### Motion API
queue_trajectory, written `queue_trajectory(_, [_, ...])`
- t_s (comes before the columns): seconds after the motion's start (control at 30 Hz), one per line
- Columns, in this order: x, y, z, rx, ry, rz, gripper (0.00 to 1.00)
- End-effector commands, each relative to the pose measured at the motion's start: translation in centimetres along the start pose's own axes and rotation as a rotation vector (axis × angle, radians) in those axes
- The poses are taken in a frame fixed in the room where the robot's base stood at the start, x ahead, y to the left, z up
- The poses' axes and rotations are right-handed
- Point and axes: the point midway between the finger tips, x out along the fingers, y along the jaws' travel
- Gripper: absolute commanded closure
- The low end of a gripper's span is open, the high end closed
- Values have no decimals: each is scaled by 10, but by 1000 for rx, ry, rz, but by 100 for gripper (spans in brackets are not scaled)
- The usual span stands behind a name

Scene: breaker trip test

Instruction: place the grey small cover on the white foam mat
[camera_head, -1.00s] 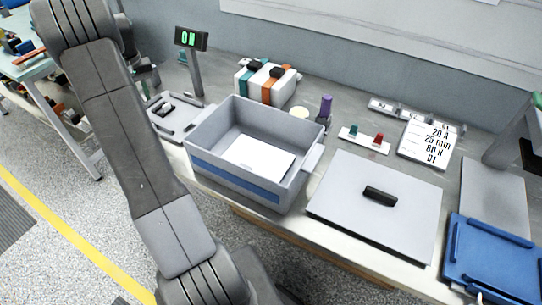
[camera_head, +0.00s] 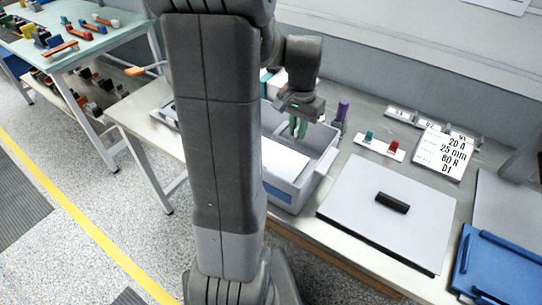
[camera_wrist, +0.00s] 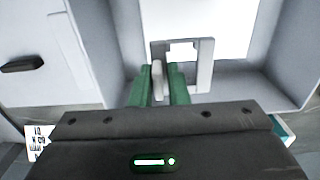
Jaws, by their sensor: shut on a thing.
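The grey small cover (camera_wrist: 206,66) is a flat plate with a square cut-out. My gripper (camera_wrist: 160,85) is shut on it, with its green fingers at the cover's left part in the wrist view. In the head view my gripper (camera_head: 298,128) is over the grey bin, fingers pointing down; the cover cannot be made out there. The white foam mat (camera_head: 283,160) lies on the floor of the bin. It also shows in the wrist view (camera_wrist: 225,22), beyond the cover. The cover looks held above the bin floor, apart from the mat.
The grey bin's walls (camera_head: 318,165) surround the mat. A large grey lid with a black handle (camera_head: 365,222) lies to the right. A purple-topped item (camera_head: 341,112), a red and green switch plate (camera_head: 380,146), a label card (camera_head: 441,153) and a blue tray (camera_head: 500,265) stand nearby.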

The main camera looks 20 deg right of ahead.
Motion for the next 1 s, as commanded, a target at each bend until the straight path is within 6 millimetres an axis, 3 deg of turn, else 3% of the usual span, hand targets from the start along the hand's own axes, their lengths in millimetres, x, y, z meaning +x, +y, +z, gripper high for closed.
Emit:
queue_trajectory(0.4, [66,4,2,8,-3,1,100])
queue_trajectory(0.73, [105,3,2,8,-2,1,100])
queue_trajectory(1.0, [112,3,2,8,1,0,100])
